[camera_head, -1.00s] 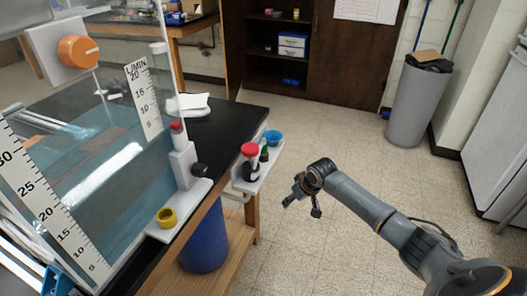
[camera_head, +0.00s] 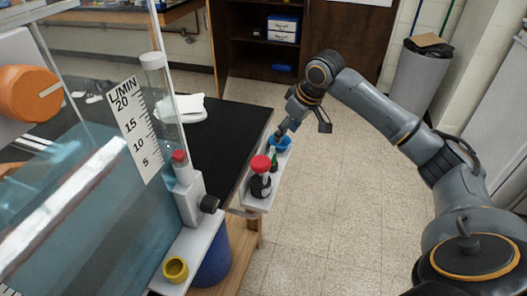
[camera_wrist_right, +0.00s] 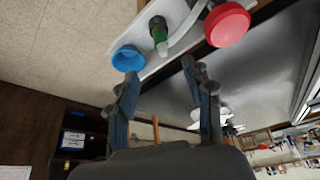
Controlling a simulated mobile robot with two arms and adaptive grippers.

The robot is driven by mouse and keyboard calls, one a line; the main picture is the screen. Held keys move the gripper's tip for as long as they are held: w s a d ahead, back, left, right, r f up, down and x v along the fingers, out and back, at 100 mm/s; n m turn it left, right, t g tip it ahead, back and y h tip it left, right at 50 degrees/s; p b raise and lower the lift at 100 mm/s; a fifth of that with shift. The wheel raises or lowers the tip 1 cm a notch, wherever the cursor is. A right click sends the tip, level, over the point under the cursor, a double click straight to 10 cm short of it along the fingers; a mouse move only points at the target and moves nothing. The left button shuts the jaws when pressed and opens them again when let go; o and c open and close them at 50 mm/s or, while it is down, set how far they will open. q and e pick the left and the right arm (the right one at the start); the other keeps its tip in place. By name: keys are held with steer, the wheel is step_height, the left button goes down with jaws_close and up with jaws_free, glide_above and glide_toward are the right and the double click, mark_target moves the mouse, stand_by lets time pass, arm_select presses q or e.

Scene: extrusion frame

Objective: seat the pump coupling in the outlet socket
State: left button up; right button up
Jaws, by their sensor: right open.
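On a small white shelf at the bench edge stand a piece with a red round top and black body (camera_head: 261,180), a small green-tipped piece (camera_head: 273,161) and a blue ring-like cup (camera_head: 284,143). A yellow ring-shaped socket (camera_head: 175,268) sits on a pale ledge below the flow meter. I cannot tell for sure which are the coupling and the outlet socket. My right gripper (camera_head: 283,129) is open, above and beside the blue cup. In the right wrist view the blue cup (camera_wrist_right: 128,59) lies just beyond the left finger, and nothing is between the fingers. My left gripper is out of view.
A clear tank (camera_head: 90,220) with an orange knob (camera_head: 30,94) and a printed scale fills the left. A black valve knob (camera_head: 209,204) sticks out toward the shelf. The black bench (camera_head: 215,140) is behind. Open floor (camera_head: 340,220) lies right of the shelf.

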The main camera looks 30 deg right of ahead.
mark_target(274, 153)
steer(key=x, duration=0.7)
steer(key=shift+a+f, duration=0.1)
steer(key=shift+f, duration=0.25)
steer(key=shift+w+f, duration=0.1)
steer(key=shift+f, duration=0.1)
steer(key=p+x, duration=0.1)
steer(key=x, duration=0.3)
steer(key=shift+w+a+f, duration=0.1)
steer(key=shift+w, duration=0.1)
steer(key=shift+w+f, duration=0.15)
steer(key=shift+f, duration=0.2)
steer(key=shift+r, duration=0.1)
steer(key=shift+c, duration=0.6)
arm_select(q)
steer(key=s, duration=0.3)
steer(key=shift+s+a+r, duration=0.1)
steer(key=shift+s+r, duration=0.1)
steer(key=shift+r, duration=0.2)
arm_select(e)
jaws_close()
